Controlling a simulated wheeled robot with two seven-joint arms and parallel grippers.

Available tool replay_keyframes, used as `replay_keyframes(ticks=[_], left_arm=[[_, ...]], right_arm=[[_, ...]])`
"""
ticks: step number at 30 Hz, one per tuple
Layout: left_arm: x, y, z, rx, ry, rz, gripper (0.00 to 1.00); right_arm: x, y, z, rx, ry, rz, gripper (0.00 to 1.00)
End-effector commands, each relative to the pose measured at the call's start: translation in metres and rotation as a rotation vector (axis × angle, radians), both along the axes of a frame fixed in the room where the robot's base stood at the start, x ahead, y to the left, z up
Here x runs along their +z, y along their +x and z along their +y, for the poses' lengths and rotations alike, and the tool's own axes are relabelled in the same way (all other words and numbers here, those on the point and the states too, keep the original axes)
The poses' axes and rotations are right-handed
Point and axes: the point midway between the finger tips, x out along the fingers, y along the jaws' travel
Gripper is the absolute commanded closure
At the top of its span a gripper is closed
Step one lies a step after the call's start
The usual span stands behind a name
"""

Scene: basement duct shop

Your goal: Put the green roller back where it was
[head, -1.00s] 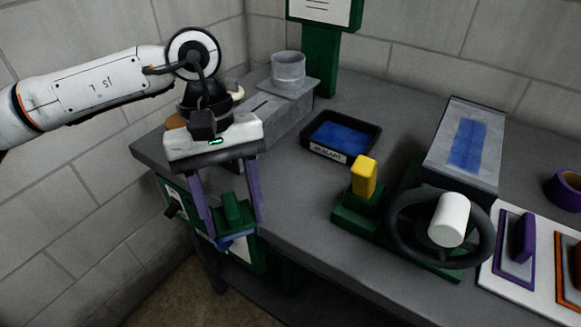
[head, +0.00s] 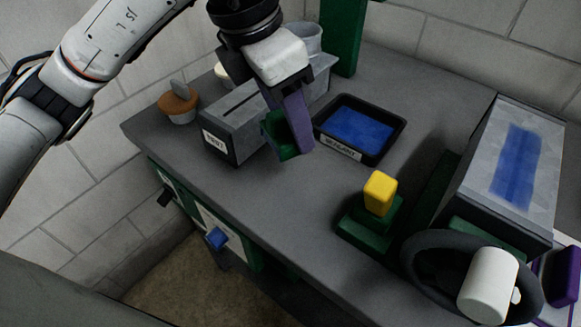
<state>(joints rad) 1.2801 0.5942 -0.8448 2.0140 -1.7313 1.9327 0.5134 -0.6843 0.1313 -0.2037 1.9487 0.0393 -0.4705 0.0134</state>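My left gripper (head: 288,132) comes in from the upper left and is over the bench, between the grey box and the sealant tray. Its purple fingers are around a dark green boxy piece (head: 278,130), which looks like the green roller. The near finger hides much of it, and I cannot tell whether it touches the box's side behind it. The black sealant tray (head: 389,145), with a blue pad inside, lies just right of the fingers. My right gripper is not in view.
The grey labelled box (head: 222,140) stands left, beside a brown-topped knob (head: 178,102). The front-middle bench top (head: 270,205) is clear.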

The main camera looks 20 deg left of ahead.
Motion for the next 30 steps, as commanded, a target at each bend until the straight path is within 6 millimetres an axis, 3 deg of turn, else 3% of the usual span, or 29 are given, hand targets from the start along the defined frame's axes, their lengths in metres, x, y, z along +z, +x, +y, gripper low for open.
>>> replay_keyframes(ticks=[6,13,18,30], left_arm=[[-0.042,-0.001,0.0,0.001,0.002,0.007,0.67],[-0.061,-0.001,0.0,0.002,0.001,0.003,0.67],[-0.085,-0.001,0.001,0.0,0.002,0.007,0.67],[-0.095,0.0,0.0,0.0,0.001,0.002,0.67]], right_arm=[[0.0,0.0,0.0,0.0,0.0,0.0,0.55],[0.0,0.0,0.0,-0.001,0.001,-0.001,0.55],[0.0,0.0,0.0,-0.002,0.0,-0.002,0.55],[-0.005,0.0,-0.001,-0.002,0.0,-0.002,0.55]])
